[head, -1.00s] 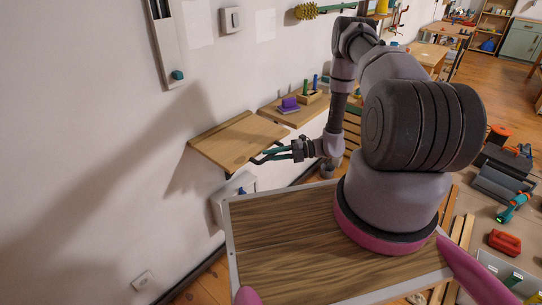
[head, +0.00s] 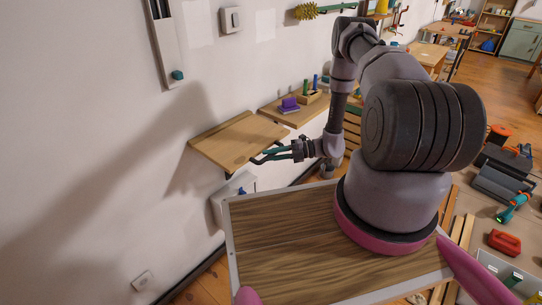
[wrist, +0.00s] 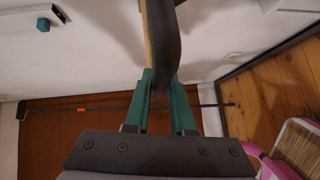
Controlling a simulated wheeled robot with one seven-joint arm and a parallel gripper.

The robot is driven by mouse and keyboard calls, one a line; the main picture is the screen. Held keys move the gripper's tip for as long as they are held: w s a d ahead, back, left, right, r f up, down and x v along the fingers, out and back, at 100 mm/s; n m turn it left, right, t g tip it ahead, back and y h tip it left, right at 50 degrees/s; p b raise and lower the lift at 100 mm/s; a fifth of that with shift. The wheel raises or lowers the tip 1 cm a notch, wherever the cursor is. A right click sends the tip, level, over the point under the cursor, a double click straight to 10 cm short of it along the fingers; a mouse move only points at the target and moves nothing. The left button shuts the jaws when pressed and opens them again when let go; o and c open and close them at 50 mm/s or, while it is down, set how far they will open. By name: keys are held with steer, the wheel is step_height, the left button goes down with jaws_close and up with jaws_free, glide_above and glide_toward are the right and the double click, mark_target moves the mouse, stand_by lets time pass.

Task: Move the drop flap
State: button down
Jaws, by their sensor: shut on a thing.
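The drop flap (head: 238,141) is a light wooden board on the white wall, sticking out roughly level in the head view. My gripper (head: 260,159) is at its front right edge, reaching in from the right. In the wrist view the flap (wrist: 147,35) shows nearly edge-on, as a thin strip of wood beside a dark curved piece (wrist: 165,45). The green fingers of my gripper (wrist: 160,95) are closed on this dark piece at the flap's edge. The exact contact between the fingertips is partly hidden.
A wooden shelf (head: 290,112) with a purple object (head: 290,105) and a small holder is just beyond the flap. A white wall box (head: 233,195) is below it. A white switch (head: 231,20) is higher up.

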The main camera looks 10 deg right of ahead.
steer(key=shift+r, duration=0.1)
steer(key=shift+w+r+m+h, duration=0.1)
steer(key=shift+r+m+h, duration=0.4)
steer(key=shift+r, duration=1.1)
steer(key=c, duration=0.8)
jaws_free()
steer(key=shift+o, duration=0.2)
steer(key=v, duration=1)
steer(key=shift+d, duration=0.4)
steer(key=shift+w+r, duration=0.1)
